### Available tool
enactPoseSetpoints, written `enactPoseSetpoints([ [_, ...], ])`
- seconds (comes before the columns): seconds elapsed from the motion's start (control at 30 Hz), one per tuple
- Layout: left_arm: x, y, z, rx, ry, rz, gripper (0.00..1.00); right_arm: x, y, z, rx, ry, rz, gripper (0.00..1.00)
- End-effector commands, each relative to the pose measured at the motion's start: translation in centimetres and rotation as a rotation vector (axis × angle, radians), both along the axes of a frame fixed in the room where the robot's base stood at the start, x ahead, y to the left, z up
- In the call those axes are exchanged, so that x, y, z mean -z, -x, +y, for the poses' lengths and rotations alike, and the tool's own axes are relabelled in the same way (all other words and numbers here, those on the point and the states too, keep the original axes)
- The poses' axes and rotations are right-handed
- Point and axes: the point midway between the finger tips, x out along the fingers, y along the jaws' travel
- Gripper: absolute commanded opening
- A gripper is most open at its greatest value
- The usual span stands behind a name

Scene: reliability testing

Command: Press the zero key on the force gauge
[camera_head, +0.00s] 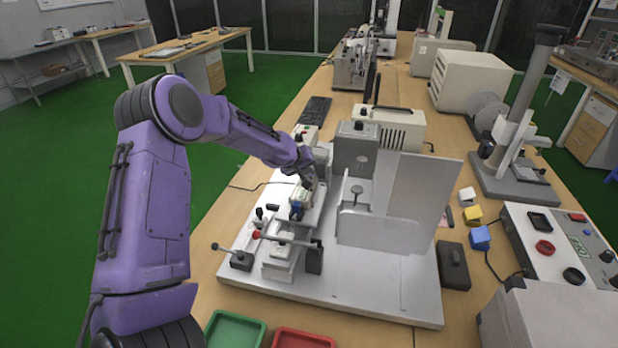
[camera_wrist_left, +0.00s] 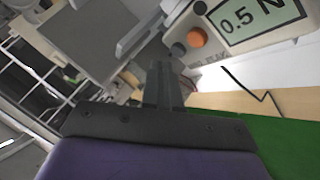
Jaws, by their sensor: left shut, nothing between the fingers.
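The force gauge (camera_wrist_left: 272,42) fills the upper right of the left wrist view, with a pale body and a green display (camera_wrist_left: 248,18) reading 0.5 N. I cannot read which is the zero key. My left gripper (camera_wrist_left: 162,66) is shut and empty, its tips close to the keys; contact is not clear. In the head view the left gripper (camera_head: 308,182) is over the gauge (camera_head: 300,197) on the test stand, partly hiding it.
The gauge's stand has a light base plate (camera_head: 390,296), a lever with a red knob (camera_head: 257,235) and an upright clear panel (camera_head: 421,190). A green tray (camera_head: 235,331) and a red tray (camera_head: 300,338) lie in front. A control box (camera_head: 560,240) stands at right.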

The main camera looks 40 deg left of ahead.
Motion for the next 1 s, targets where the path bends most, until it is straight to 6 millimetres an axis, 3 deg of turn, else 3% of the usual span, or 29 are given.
enactPoseSetpoints([
  [1.0, 1.2, -0.1, 0.0, 0.0, 0.0, 0.0, 0.0, 0.4, 0.0, 0.0, 0.0, 0.0, 0.0, 0.43],
])
